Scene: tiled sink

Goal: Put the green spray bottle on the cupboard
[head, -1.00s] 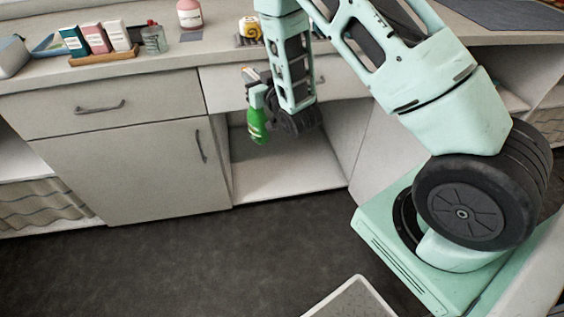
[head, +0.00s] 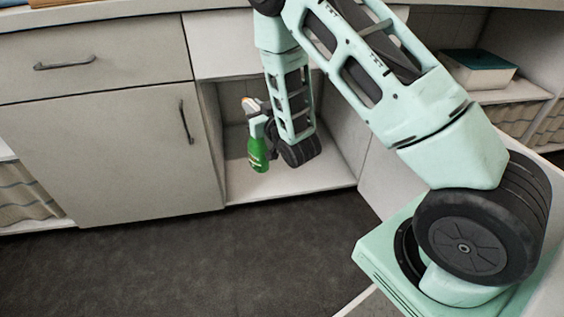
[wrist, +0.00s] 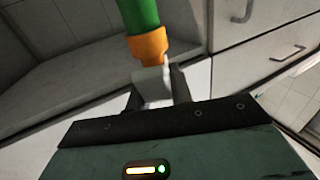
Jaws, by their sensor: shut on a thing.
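The green spray bottle (head: 258,153) hangs upright at the open cupboard bay in the head view, with its pale trigger head at the top. My gripper (wrist: 160,90) is shut on the bottle's pale head. The bottle's orange collar and green body (wrist: 143,18) show beyond the fingers in the wrist view. In the head view my arm hides part of the gripper. The cupboard (head: 315,178) has an open compartment with a pale floor behind and below the bottle. The bottle appears held above that floor; the exact gap cannot be told.
A closed cabinet door (head: 130,165) with a vertical handle stands left of the open bay, under a drawer (head: 95,67). A side shelf at right holds a lidded box (head: 476,70). Dark floor (head: 200,260) in front is clear.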

